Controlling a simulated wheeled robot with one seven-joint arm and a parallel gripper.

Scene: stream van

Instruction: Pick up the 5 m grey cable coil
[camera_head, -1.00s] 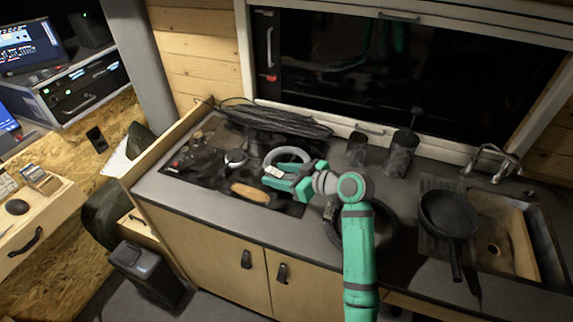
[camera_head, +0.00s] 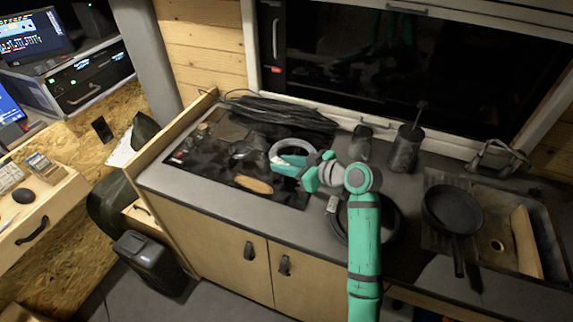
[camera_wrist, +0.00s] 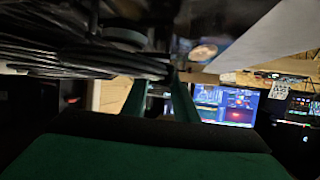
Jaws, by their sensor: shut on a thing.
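The grey cable coil (camera_head: 291,146) is a pale ring over the right part of the dark hob area in the head view. My gripper (camera_head: 281,166) is shut on its near side, reaching in from the right. The teal fingers hide part of the near rim. Whether the coil touches the surface or is just clear of it, I cannot tell. A grey curved rim, perhaps the coil, shows dimly at the top.
A bundle of black cable (camera_head: 280,111) lies behind the coil. A wooden oval (camera_head: 253,185) lies in front-left. Two dark canisters (camera_head: 405,150) stand behind my arm. A black ring (camera_head: 391,222) lies under my arm. A pan (camera_head: 452,212) sits by the sink at right.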

